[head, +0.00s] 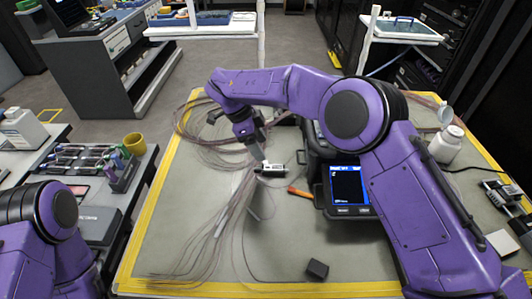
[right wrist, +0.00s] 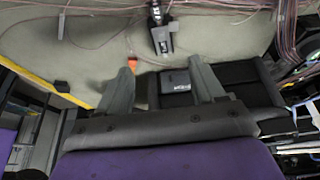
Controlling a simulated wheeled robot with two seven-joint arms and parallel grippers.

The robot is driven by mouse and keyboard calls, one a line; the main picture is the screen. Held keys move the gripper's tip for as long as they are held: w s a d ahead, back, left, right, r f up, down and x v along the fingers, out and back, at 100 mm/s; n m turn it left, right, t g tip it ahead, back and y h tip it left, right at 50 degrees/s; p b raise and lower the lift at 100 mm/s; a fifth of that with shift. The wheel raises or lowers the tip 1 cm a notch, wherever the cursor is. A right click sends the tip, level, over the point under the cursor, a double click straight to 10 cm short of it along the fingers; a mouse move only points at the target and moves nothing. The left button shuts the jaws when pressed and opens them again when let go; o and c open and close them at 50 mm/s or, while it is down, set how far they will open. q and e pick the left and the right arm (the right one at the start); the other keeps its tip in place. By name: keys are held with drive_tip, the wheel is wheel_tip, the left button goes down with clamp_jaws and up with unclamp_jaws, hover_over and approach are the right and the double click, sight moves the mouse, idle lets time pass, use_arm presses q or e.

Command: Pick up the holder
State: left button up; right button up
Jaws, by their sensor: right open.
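What looks like the holder, a small black-and-white piece (head: 272,171), lies on the grey work mat near its middle. In the right wrist view the holder (right wrist: 161,38) is a dark strip with a grey block at its near end. My right gripper (head: 265,161) is just behind the holder in the head view and partly overlaps it. In the right wrist view its two fingers (right wrist: 163,66) are spread and empty, with the holder ahead of the gap. I cannot tell whether a finger touches it. My left arm shows at lower left, but its gripper is out of view.
The splicer with a lit blue screen (head: 350,190) stands right of the holder. An orange tool (head: 300,192) lies between them. Loose fibre coils (head: 195,125) spread over the left of the mat. A dark block (head: 317,268) sits near the front edge. A white bottle (head: 446,145) stands at right.

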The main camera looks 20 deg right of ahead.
sight(273, 167)
drive_tip(key=x, duration=0.3)
drive_tip(key=p+x, duration=0.1)
drive_tip(key=x, duration=0.2)
drive_tip(key=p+x, duration=0.1)
drive_tip(key=x, duration=0.2)
drive_tip(key=shift+w+f, duration=0.25)
drive_tip(key=shift+w, duration=0.05)
drive_tip(key=shift+s+d+f, duration=0.1)
drive_tip(key=shift+d+f, duration=0.1)
drive_tip(key=shift+f, duration=0.15)
drive_tip(key=c, duration=1.2)
